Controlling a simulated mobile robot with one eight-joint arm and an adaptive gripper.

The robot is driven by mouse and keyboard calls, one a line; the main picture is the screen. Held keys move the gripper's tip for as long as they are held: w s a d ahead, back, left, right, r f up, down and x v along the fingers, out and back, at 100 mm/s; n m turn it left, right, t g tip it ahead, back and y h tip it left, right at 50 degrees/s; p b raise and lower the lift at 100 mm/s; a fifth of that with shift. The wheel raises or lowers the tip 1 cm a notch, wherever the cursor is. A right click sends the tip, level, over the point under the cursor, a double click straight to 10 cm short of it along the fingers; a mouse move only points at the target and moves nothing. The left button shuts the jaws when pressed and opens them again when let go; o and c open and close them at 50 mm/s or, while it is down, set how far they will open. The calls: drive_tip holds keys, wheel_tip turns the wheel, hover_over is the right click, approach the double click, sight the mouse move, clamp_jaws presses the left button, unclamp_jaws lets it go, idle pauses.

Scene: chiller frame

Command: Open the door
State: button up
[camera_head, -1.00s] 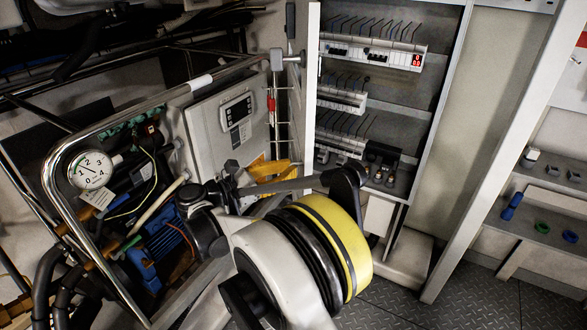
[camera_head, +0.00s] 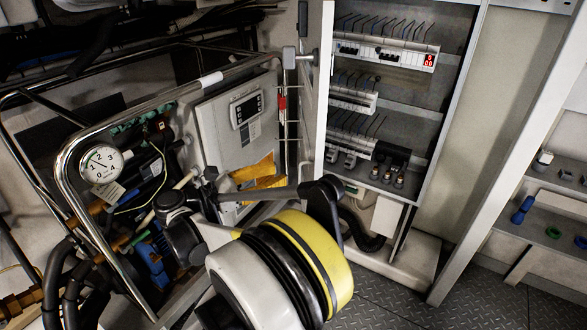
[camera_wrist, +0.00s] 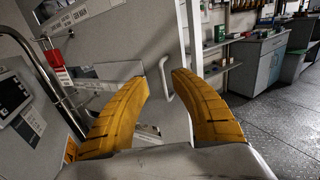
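The door (camera_head: 324,100) is a pale panel seen nearly edge-on in the head view, at the left side of an electrical cabinet (camera_head: 463,110). It stands open, so the breakers inside show. In the wrist view the door's pale face (camera_wrist: 128,52) fills the area ahead, with its edge right of centre. A pale loop handle (camera_wrist: 166,78) on it shows between the fingertips. My gripper (camera_wrist: 160,80) has two curved yellow fingers, spread apart with nothing held. I cannot tell whether a finger touches the handle.
A chrome tube frame with a pressure gauge (camera_head: 102,163), hoses and a control box (camera_head: 240,120) stands left, close to my arm. A red-tagged rail (camera_wrist: 58,70) is left of the fingers. Shelves (camera_head: 550,215) stand right. Open patterned floor (camera_wrist: 265,125) lies right of the door.

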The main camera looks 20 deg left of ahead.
drive_tip(key=v, duration=0.5)
drive_tip(key=shift+s+a, duration=0.1)
idle(0.3)
